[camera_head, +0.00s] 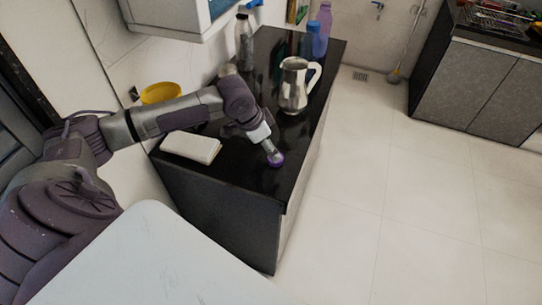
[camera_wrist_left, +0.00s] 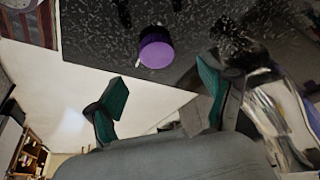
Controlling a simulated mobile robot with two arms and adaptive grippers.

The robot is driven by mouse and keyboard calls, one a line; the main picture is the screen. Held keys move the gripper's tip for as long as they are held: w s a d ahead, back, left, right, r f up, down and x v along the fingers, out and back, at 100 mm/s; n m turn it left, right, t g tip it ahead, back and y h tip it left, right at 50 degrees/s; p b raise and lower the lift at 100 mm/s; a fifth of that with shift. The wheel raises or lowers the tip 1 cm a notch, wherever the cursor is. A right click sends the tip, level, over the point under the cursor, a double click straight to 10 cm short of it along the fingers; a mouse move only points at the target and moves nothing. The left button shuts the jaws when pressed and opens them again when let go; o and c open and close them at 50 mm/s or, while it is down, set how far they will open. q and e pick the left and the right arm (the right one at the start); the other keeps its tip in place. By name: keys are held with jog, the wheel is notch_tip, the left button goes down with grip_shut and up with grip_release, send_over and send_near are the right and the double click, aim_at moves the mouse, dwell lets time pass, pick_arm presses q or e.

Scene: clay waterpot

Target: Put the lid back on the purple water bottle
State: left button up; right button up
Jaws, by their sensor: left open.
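The small round purple lid (camera_head: 276,159) lies on the black countertop near its front right edge. It also shows in the left wrist view (camera_wrist_left: 156,48), beyond my fingertips. My left gripper (camera_head: 268,147) is low over the counter just beside the lid in the head view. In the wrist view its two green-padded fingers (camera_wrist_left: 160,88) are spread apart with nothing between them. A purple bottle (camera_head: 324,28) stands upright at the far end of the counter, next to a bluish container (camera_head: 311,40); its top is too small to make out. My right gripper is not in view.
A shiny metal pitcher (camera_head: 293,87) stands behind the lid, close to my left gripper; it also appears at the right of the wrist view (camera_wrist_left: 280,122). The floor right is clear.

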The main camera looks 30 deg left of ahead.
pick_arm(q)
jog(key=x, duration=0.5)
jog(key=shift+s+f+p, duration=0.15)
jog(key=shift+f+p, duration=0.05)
jog(key=shift+p, duration=0.15)
jog(key=c, duration=0.8)
